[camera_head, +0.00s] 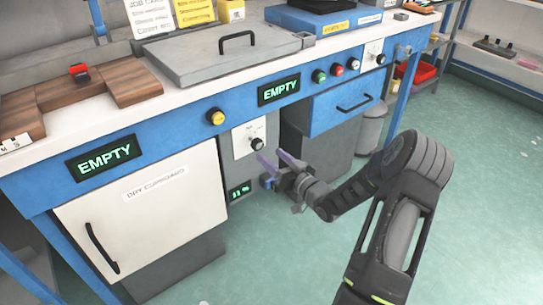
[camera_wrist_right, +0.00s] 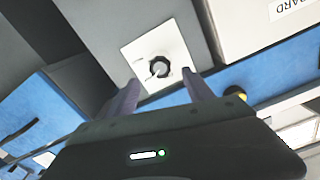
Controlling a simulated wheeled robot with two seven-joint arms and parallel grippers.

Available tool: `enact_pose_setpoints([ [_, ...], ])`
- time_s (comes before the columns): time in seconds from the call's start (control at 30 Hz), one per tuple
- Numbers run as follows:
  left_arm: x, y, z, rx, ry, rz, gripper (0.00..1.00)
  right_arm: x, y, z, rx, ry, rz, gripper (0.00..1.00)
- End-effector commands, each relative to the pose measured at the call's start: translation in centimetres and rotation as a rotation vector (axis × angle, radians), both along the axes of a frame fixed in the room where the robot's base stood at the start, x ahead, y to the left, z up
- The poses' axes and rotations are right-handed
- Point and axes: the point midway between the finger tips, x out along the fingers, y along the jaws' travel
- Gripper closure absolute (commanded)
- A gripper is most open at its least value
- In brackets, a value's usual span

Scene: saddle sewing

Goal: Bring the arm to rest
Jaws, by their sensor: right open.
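My right gripper (camera_head: 278,162) is in front of the blue-framed bench, its two purple-grey fingers apart with nothing between them. In the right wrist view the fingers (camera_wrist_right: 160,98) point toward a white panel with a dark round knob (camera_wrist_right: 159,67), which lies beyond the gap between them. In the head view the same knob (camera_head: 257,143) is just up and left of the fingers; I see no contact. My right arm (camera_head: 400,190) comes in from the lower right. My left gripper is not in view.
The bench front has a white cabinet door (camera_head: 145,220), a blue drawer (camera_head: 345,105), and two displays reading EMPTY. A grey lidded unit (camera_head: 225,52) and wooden blocks (camera_head: 120,85) are on top. A grey bin (camera_head: 372,128) stands behind my arm. Green floor (camera_head: 490,200) is clear at right.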

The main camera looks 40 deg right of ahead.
Motion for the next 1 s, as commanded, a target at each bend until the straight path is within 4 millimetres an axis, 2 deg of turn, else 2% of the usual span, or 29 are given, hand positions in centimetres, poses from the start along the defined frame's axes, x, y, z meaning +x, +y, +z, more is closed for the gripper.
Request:
enact_pose_setpoints([
  [0.33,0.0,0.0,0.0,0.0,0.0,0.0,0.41,0.0,0.0,-0.1,-0.006,0.003,0.0,0.39],
  [0.43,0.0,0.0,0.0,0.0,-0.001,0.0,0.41,0.0,-0.4,-1.1,-0.016,0.046,-0.019,0.39],
  [0.57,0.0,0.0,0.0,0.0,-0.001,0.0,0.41,-1.4,-1.2,-5.2,0.031,0.184,-0.097,0.39],
  [0.63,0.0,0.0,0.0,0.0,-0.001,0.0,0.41,-2.8,-0.6,-8.6,0.083,0.292,-0.135,0.39],
  [0.67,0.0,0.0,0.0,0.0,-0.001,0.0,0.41,-3.3,0.3,-10.3,0.113,0.345,-0.144,0.39],
  [0.7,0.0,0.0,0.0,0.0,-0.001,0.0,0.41,-4.0,1.9,-12.5,0.153,0.419,-0.148,0.39],
  [0.77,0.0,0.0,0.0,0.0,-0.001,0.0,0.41,-5.1,5.1,-15.7,0.211,0.532,-0.14,0.39],
  [0.8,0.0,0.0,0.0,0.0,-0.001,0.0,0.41,-6.1,7.6,-17.7,0.25,0.61,-0.127,0.39],
  [0.87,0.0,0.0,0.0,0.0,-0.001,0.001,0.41,-7.7,11.6,-20.2,0.3,0.725,-0.098,0.39],
  [0.9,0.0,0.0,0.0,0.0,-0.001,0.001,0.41,-8.9,14.4,-21.7,0.329,0.801,-0.074,0.39],
  [0.97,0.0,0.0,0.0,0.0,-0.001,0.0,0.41,-11.1,18.6,-23.5,0.364,0.912,-0.035,0.39],
  [1.0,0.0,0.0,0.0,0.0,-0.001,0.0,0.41,-12.7,21.3,-24.5,0.381,0.984,-0.005,0.39],
])
